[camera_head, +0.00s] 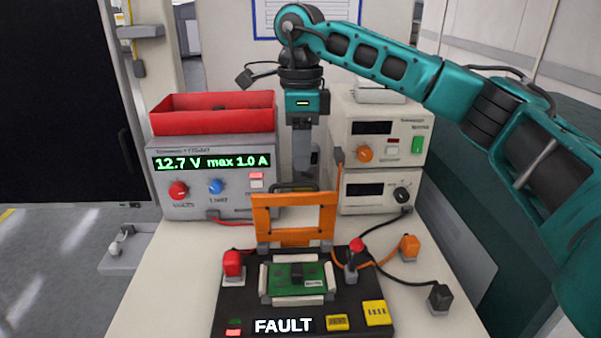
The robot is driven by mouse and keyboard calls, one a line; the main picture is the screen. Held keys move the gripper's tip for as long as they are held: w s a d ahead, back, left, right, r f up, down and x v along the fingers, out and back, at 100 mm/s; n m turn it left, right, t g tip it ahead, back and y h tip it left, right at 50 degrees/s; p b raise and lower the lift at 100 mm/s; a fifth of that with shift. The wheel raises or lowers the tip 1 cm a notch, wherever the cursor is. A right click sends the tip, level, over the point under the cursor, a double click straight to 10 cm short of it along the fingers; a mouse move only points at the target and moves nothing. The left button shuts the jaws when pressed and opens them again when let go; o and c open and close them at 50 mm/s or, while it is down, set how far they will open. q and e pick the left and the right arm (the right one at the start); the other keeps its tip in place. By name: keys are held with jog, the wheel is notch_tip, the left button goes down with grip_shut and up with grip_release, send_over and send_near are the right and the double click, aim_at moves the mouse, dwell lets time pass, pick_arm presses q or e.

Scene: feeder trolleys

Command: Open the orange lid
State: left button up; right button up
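The orange lid (294,240) is an open frame that stands upright at the back edge of the black test fixture (238,312). A dark handle (293,187) shows at its top edge. The green circuit board (284,280) lies uncovered in the fixture in front of the lid. My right gripper (306,172) points down just above and behind the lid's top edge. Its fingers show as one narrow grey shape, so I cannot tell how far apart they are or whether they touch the handle. My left gripper is out of view.
A power supply (216,197) with a red bin (212,113) on top stands behind left. Two stacked instruments (384,165) stand behind right. The fixture display reads FAULT (284,325). Orange (409,247) and black (440,298) plugs with cables lie to the right.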

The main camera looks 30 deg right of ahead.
jog(key=shift+s+f, duration=0.1)
jog(key=shift+f, duration=2.15)
grip_shut()
